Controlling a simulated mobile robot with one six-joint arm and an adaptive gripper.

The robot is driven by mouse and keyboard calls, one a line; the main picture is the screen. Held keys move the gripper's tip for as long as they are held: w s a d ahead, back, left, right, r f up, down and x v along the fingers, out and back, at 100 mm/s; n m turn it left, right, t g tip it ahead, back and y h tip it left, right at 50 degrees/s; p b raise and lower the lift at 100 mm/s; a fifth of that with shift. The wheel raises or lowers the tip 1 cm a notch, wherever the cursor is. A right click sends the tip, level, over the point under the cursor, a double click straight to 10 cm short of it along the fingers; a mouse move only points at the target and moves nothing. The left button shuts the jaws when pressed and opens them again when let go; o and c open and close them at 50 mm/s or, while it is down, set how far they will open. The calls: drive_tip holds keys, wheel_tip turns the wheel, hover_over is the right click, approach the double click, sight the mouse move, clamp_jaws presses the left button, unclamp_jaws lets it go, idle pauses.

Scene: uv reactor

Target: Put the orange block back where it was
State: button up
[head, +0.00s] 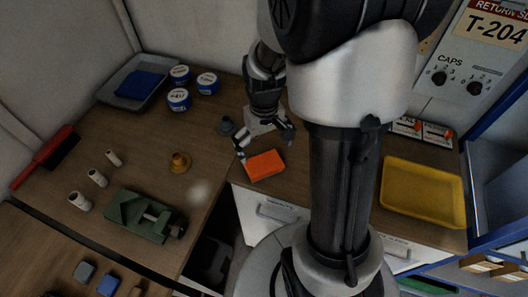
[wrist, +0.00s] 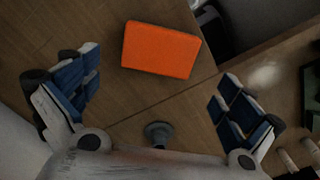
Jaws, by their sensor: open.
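The orange block (head: 265,165) lies flat on the wooden worktop near its front edge, above a white drawer front. In the wrist view the orange block (wrist: 161,49) lies beyond and between the fingertips. My gripper (head: 266,145) is open and empty, with its fingers spread just behind the block in the head view. In the wrist view my gripper (wrist: 155,95) shows both blue-padded fingers wide apart, with bare wood between them. I cannot tell whether a finger touches the block.
A yellow tray (head: 422,192) lies at the right. A seam crosses the worktop.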

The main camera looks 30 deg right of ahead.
drive_tip(key=s+a+r+t, duration=0.25)
drive_tip(key=a+r, duration=0.25)
drive_tip(key=r, duration=0.7)
drive_tip(key=s+a+r+t, duration=0.1)
drive_tip(key=s+a+r, duration=0.1)
drive_tip(key=s, duration=0.3)
drive_tip(key=s+a+r+n+t, duration=0.1)
drive_tip(key=s+a+r, duration=0.2)
drive_tip(key=s+r, duration=0.2)
drive_tip(key=shift+s+a+r+p, duration=0.2)
drive_tip(key=shift+s+a+p, duration=0.15)
drive_tip(key=shift+s, duration=0.15)
